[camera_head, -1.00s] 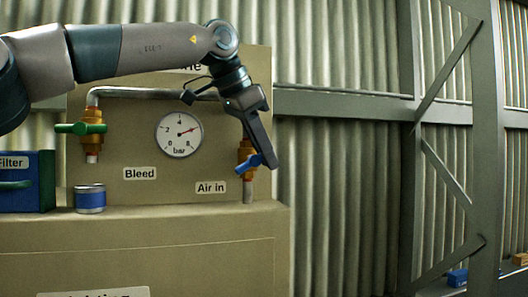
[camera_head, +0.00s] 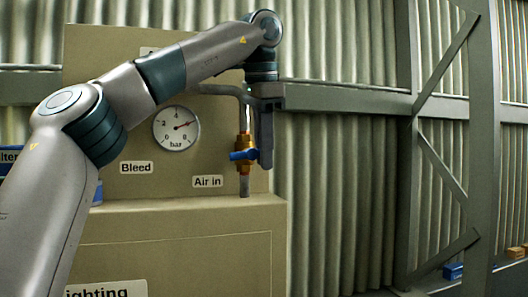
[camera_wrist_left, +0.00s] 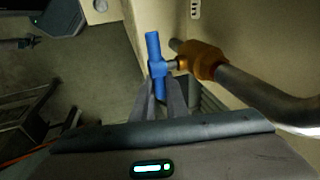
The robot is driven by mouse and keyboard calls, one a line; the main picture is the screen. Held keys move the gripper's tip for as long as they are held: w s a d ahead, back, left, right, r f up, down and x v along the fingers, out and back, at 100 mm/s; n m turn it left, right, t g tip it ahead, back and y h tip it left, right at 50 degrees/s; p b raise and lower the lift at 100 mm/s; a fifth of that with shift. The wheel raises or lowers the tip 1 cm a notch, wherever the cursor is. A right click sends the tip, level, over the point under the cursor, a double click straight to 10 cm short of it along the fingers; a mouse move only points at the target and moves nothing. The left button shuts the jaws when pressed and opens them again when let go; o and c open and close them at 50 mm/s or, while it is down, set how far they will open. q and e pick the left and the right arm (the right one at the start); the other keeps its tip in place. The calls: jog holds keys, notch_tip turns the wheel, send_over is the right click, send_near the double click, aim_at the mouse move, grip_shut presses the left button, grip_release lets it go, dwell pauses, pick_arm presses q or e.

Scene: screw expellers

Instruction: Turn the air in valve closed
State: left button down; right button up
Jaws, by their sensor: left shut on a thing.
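The air in valve has a brass body (camera_head: 244,169) on a vertical pipe, above the "Air in" label (camera_head: 208,181). Its blue handle (camera_head: 241,155) lies roughly level, across the pipe. My left gripper (camera_head: 265,160) hangs down at the valve's right side and is shut on the blue handle. In the left wrist view the gripper's fingers (camera_wrist_left: 159,92) close around the lower part of the blue handle (camera_wrist_left: 153,46), and the brass body (camera_wrist_left: 203,60) is just right of it.
A round bar gauge (camera_head: 176,128) is on the panel left of the valve, its pointer toward upper right. The "Bleed" label (camera_head: 137,167) is further left. My left arm covers the bleed side. A corrugated wall (camera_head: 345,190) stands behind, with open room right of the panel.

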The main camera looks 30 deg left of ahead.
pick_arm(q)
jog(key=shift+f, duration=0.15)
jog(key=c, duration=1.7)
grip_release()
jog(key=shift+w, duration=0.1)
jog(key=shift+c, duration=0.2)
